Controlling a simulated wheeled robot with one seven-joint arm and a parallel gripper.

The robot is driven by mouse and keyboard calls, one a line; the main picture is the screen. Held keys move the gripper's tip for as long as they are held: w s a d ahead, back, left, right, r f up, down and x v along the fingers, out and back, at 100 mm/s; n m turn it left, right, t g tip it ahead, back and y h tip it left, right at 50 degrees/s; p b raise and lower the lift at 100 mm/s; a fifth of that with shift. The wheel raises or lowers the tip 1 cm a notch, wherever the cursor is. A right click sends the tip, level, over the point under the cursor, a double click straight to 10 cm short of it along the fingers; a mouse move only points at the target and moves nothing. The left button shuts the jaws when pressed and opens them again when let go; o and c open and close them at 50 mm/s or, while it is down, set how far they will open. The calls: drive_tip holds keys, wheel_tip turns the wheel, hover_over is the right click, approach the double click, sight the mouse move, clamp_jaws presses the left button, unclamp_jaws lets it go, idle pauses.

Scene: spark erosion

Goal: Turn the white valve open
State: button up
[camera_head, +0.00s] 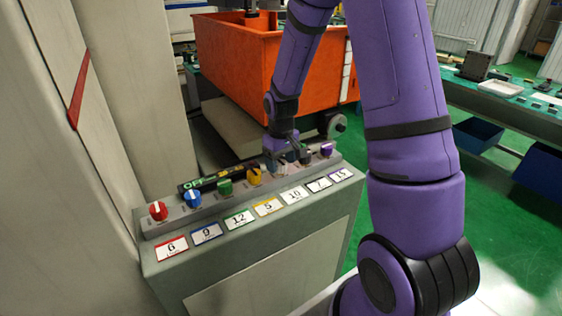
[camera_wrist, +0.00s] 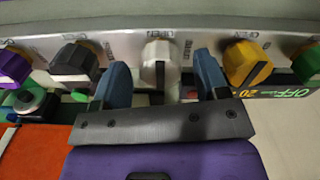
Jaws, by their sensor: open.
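The white valve (camera_wrist: 158,52) is a knob on the grey panel, in the middle of the wrist view. A dark pointer line runs down its face, and "OPEN" is printed on the panel above it. My gripper (camera_wrist: 160,66) is open, with one blue finger on each side of the white valve. Gaps show between the fingers and the knob. In the head view my gripper (camera_head: 288,157) is over the row of knobs and mostly hides the white valve.
The yellow valve (camera_wrist: 246,64) and black valve (camera_wrist: 74,64) sit close outside the fingers. Red (camera_head: 158,211), blue (camera_head: 193,198), green (camera_head: 225,187) and purple (camera_head: 326,149) valves share the row. An orange bin (camera_head: 235,65) stands behind the panel.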

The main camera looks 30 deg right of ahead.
sight(281, 162)
wheel_tip(281, 162, up, 11)
drive_tip(key=shift+f, duration=0.15)
idle(0.7)
drive_tip(key=s+a+r+t, duration=0.3)
drive_tip(key=s+a+r, duration=0.2)
drive_tip(key=s+r, duration=0.65)
drive_tip(key=s+a+r+t, duration=0.1)
drive_tip(key=s+r, duration=0.2)
drive_tip(key=s, duration=0.4)
drive_tip(key=s+a+r+m+t, duration=0.1)
drive_tip(key=s+a+r, duration=0.1)
drive_tip(key=s, duration=0.4)
drive_tip(key=shift+s+a+r+m, duration=0.15)
drive_tip(key=shift+s+r+m, duration=0.2)
drive_tip(key=shift+r, duration=0.4)
drive_tip(key=shift+c, duration=0.5)
